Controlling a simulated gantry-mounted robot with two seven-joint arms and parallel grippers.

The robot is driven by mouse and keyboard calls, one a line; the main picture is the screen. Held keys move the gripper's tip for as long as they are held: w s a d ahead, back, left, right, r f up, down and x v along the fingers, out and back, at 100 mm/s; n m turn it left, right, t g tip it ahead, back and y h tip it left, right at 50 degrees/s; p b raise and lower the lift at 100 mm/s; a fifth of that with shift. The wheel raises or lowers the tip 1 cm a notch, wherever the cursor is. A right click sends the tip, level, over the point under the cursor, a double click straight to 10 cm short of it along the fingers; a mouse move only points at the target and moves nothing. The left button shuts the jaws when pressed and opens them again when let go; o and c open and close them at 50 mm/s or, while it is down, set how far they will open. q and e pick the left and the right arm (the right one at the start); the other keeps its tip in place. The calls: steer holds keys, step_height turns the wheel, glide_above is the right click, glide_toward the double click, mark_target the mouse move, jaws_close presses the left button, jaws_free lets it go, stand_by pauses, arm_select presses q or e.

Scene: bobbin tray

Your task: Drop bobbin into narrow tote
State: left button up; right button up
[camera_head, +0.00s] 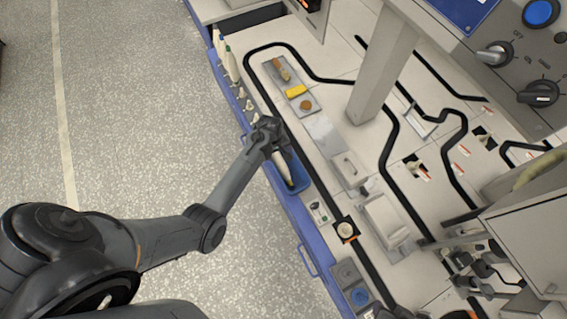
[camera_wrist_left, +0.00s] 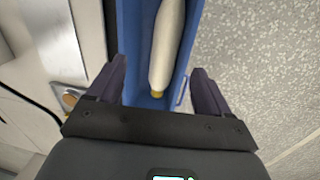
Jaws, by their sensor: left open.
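The narrow blue tote (camera_head: 300,181) stands along the bench's front edge, and its wall also shows in the left wrist view (camera_wrist_left: 132,40). The white, tapered bobbin (camera_head: 281,168) is within the tote's outline, pointing along its length. In the left wrist view the bobbin (camera_wrist_left: 168,45) shows between the tote's long walls, with its yellowish end toward me. My left gripper (camera_head: 274,148) is over the tote's far end. In the wrist view its fingers (camera_wrist_left: 160,92) are wide apart on either side, not touching the bobbin. Whether the bobbin rests fully on the tote's floor is unclear.
Several bobbins (camera_head: 229,63) stand in a row along the bench edge at upper left. A grey tray (camera_head: 307,101) with a yellow block (camera_head: 296,91) lies behind the tote. A grey post (camera_head: 377,80) rises from the bench. A black line curves across the worktop.

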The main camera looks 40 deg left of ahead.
arm_select(q)
step_height(320, 180, up, 11)
steer(key=s+p, duration=0.1)
steer(key=p, duration=0.5)
steer(key=shift+s+a+f, duration=0.15)
steer(key=shift+a, duration=0.15)
steer(key=shift+s, duration=0.15)
